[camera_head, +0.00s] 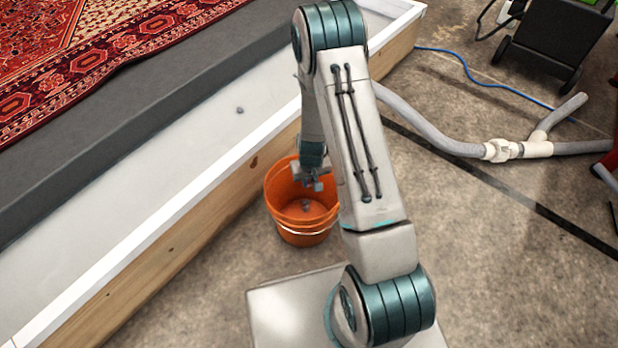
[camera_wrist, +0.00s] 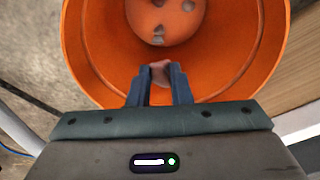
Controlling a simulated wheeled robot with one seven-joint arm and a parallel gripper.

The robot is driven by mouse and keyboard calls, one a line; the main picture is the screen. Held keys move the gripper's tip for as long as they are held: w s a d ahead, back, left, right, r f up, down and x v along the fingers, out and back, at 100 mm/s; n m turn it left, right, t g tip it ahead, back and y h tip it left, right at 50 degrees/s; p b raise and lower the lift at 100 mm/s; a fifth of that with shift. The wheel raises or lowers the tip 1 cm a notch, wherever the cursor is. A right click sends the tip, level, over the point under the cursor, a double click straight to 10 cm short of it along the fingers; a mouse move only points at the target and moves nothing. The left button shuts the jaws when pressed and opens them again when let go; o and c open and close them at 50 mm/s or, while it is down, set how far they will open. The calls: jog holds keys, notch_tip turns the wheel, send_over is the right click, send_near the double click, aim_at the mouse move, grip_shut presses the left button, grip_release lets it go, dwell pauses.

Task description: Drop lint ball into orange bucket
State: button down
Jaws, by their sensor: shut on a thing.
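The orange bucket (camera_head: 302,225) stands on the concrete floor beside the wooden side of the washpit. My gripper (camera_head: 312,181) is over the bucket's opening. In the wrist view the bucket (camera_wrist: 100,50) fills most of the picture, and my gripper (camera_wrist: 160,72) points down into it. Its fingers are shut on a small greyish-pink lint ball (camera_wrist: 160,72), seen above the bucket's inside near the rim. Several grey lumps (camera_wrist: 158,35) lie on the bucket's bottom; one lump (camera_head: 306,205) also shows in the head view.
A small grey lump (camera_head: 240,110) lies on the pit's pale floor. The white-topped wooden pit edge (camera_head: 200,205) runs close to the bucket's left. A red patterned rug (camera_head: 80,50) lies at upper left. Grey pipes (camera_head: 450,140), a blue hose (camera_head: 470,75) and a dark cart (camera_head: 550,40) are at right.

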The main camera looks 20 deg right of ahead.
jog(key=shift+f, duration=0.1)
jog(key=c, duration=1.2)
grip_release()
jog(key=shift+c, duration=0.2)
notch_tip(320, 180, up, 14)
jog(key=s+p, duration=0.1)
jog(key=p, duration=0.4)
jog(key=shift+s+f, duration=0.15)
jog(key=shift+s, duration=0.2)
